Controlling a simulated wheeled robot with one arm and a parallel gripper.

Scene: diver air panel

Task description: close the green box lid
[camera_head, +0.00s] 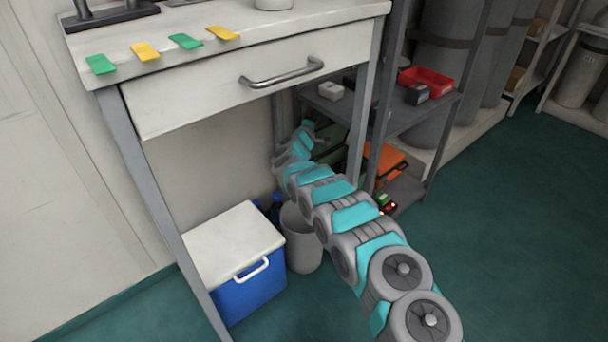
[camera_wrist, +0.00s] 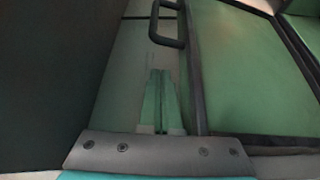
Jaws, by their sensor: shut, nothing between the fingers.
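The green box (camera_head: 333,138) sits in the shelf rack behind the desk leg, mostly hidden by the leg and my arm. In the wrist view a green panel with a dark frame (camera_wrist: 235,70), apparently part of this box, fills the right side. A dark handle (camera_wrist: 167,42) stands off its left edge. I cannot tell the lid's angle. My gripper (camera_wrist: 162,72) is shut and empty, with its fingertips below the handle and left of the frame. Whether they touch the box is unclear. In the head view my gripper is small and indistinct beside the box.
The rack's upper shelf (camera_head: 385,113) holds a red tray (camera_head: 428,80). A desk with a drawer (camera_head: 255,78) overhangs my arm. A blue cooler (camera_head: 250,292) and a bin (camera_head: 301,245) stand beneath. Floor at right is clear.

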